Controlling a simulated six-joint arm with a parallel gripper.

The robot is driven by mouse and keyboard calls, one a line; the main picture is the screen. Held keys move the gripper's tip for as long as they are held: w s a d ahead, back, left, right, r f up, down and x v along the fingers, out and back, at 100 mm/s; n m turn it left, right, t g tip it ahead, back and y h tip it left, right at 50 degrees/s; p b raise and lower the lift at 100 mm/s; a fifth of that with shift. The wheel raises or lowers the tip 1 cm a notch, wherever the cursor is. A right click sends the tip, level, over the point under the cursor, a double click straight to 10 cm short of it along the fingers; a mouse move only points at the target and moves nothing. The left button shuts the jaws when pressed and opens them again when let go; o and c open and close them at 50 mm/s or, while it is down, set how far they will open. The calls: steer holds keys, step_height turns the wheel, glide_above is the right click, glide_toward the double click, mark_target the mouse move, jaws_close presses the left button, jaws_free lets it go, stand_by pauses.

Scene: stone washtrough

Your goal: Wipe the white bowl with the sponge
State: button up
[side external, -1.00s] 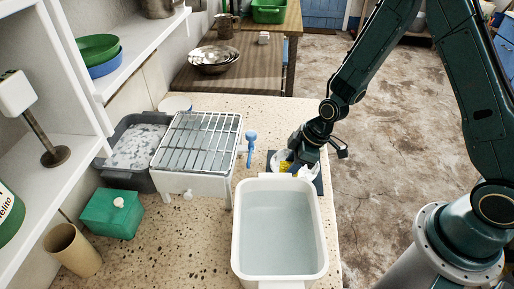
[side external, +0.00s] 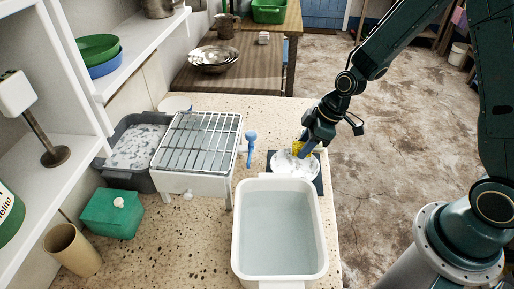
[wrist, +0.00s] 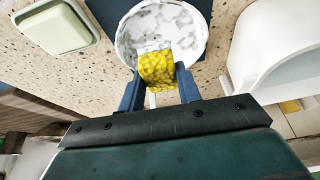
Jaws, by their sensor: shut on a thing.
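The white bowl (side external: 290,168) sits on a dark mat (side external: 318,184) behind the water-filled tub. In the wrist view the bowl (wrist: 132,33) shows grey patches on its inside. My gripper (side external: 301,147) is shut on the yellow sponge (side external: 297,149), at the bowl's far right side in the side view. In the wrist view the sponge (wrist: 156,69) lies between my two fingers and overlaps the bowl's near edge. I cannot tell whether the sponge touches the bowl. The sponge and a finger hide part of the rim.
The white tub (side external: 237,235) of water stands just in front of the mat. A blue-handled brush (side external: 251,138) and a wire rack (side external: 198,140) are to the left. A grey basin (side external: 118,179) and a green box (side external: 110,213) stand farther left. The counter's right edge is close to the mat.

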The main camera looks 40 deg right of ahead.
steer(key=shift+r, duration=1.25)
steer(key=shift+w, duration=0.15)
